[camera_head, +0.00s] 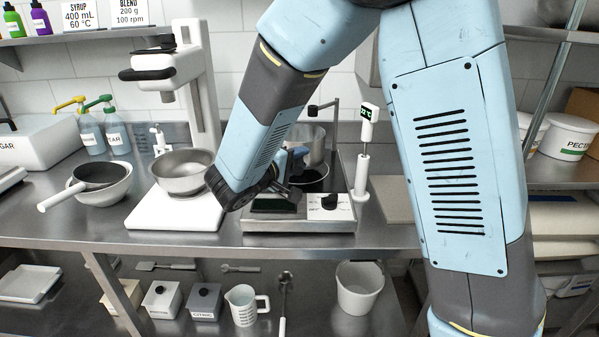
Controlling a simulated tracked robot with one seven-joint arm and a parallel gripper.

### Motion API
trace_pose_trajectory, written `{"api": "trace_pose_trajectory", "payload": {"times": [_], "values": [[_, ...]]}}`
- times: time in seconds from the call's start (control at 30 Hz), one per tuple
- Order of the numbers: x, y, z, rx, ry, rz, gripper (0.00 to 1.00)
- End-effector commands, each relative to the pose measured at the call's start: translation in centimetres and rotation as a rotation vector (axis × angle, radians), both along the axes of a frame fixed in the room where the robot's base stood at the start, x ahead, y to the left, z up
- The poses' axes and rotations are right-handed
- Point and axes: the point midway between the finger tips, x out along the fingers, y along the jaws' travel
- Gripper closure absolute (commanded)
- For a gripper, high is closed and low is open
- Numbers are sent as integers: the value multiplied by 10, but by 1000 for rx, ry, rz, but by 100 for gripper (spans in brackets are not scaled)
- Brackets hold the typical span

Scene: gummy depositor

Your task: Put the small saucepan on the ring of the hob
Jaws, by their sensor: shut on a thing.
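The hob (325,212) is a low unit with a white front panel, a black knob and a dark display, at the middle of the steel bench. A small metal saucepan (318,150) is at the hob's top, behind my gripper; its dark inside shows. My gripper (292,187) is over the hob's left part and is shut, apparently on the saucepan's handle. My wrist hides most of the fingers and the handle. The ring is hidden, and I cannot tell whether the saucepan touches it.
A black pan-like sieve (97,174) rests on another bowl further left. A mixer stand (195,80) rises behind.

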Motion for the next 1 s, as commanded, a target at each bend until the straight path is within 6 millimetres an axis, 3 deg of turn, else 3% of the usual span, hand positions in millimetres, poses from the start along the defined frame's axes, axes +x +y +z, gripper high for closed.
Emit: {"api": "trace_pose_trajectory", "payload": {"times": [0.23,0.6,0.63,0.87,1.0], "values": [[1,0,-32,-1,0,1,100],[1,-1,-36,0,-1,0,100],[1,-1,-37,0,0,0,68],[1,-1,-36,0,0,-1,46],[1,-1,-36,0,0,-1,44]]}}
